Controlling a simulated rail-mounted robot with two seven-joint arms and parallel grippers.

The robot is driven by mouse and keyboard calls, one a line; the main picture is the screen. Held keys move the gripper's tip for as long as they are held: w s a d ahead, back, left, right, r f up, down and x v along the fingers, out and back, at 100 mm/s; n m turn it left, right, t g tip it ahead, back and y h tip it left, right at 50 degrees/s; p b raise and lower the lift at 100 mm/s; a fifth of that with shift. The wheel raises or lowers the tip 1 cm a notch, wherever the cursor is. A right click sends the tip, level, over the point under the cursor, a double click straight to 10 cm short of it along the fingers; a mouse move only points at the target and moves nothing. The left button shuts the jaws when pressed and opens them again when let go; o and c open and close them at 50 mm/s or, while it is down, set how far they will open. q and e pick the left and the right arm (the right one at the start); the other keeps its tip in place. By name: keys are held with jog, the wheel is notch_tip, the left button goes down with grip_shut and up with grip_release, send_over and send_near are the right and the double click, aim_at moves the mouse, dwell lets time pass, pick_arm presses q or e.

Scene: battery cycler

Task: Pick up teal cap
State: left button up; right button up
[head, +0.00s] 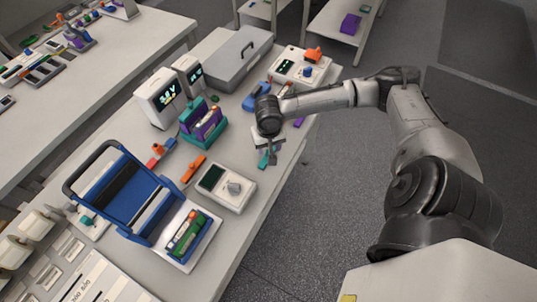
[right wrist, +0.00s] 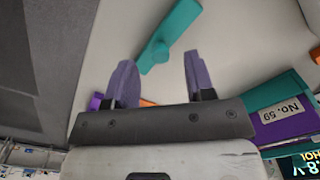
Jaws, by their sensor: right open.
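The teal cap (head: 263,161) lies on the table near its right edge in the head view, partly hidden by my right gripper (head: 269,145). In the right wrist view the teal cap (right wrist: 168,38) is a long bar with a round knob, lying slantwise. My right gripper (right wrist: 160,76) is open and empty, its two purple-grey fingers apart. The cap lies ahead of the fingertips, its near end reaching toward the gap between them. I cannot tell the exact height gap. My left gripper is not in view.
A teal and purple holder (head: 203,122) stands left of the gripper; it also shows in the right wrist view (right wrist: 283,108). An orange bar (head: 193,168), a white device with a knob (head: 226,188) and a purple piece (head: 299,122) lie nearby. The table edge is close on the right.

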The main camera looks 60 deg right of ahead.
aim_at(268, 154)
notch_tip(268, 154, down, 3)
jog(key=shift+r, duration=0.1)
grip_shut()
dwell(0.4)
